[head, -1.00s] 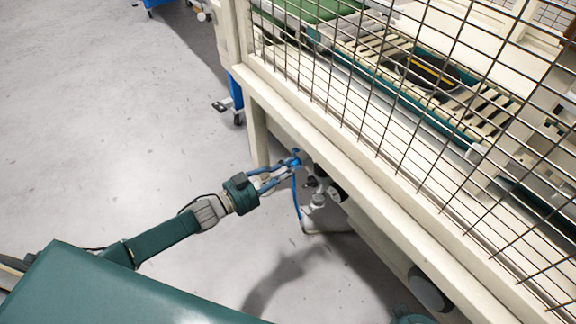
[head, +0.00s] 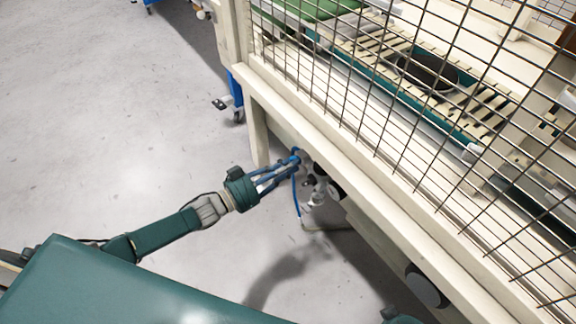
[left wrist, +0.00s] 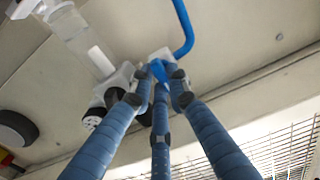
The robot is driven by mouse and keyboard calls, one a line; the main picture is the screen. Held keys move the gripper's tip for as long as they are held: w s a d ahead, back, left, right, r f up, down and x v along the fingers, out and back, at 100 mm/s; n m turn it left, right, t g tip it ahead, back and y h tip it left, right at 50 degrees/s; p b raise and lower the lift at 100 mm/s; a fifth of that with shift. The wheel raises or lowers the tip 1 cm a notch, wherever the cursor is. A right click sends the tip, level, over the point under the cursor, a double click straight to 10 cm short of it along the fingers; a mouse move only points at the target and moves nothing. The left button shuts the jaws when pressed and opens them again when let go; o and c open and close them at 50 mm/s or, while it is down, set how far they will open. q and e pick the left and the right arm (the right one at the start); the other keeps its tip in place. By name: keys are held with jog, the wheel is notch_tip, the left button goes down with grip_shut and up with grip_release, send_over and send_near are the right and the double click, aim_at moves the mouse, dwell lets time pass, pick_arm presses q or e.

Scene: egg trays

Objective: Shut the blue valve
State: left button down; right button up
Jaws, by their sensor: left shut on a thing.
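The blue valve (left wrist: 158,70) is mounted under the cream machine frame. In the left wrist view its blue handle sits between my blue finger pads and is partly hidden by them. My left gripper (head: 291,163) reaches in from the left below the frame's lower beam, and its fingers are closed around the valve handle; it also shows in the left wrist view (left wrist: 160,85). A blue hose (left wrist: 186,30) bends away from the valve's white body. In the head view the hose hangs down from the valve. My right gripper is not in view.
The cream frame (head: 330,180) with wire mesh (head: 400,110) stands directly above my left gripper. Clear and black fittings (head: 322,188) hang beside the valve. A blue wheeled cart (head: 236,95) stands behind the frame leg. The grey floor (head: 110,120) at left is clear.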

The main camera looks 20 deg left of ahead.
pick_arm(q)
jog(key=shift+d, duration=0.1)
jog(key=c, duration=1.7)
grip_release()
jog(key=shift+w, duration=0.1)
jog(key=shift+o, duration=0.2)
jog(key=v, duration=1.2)
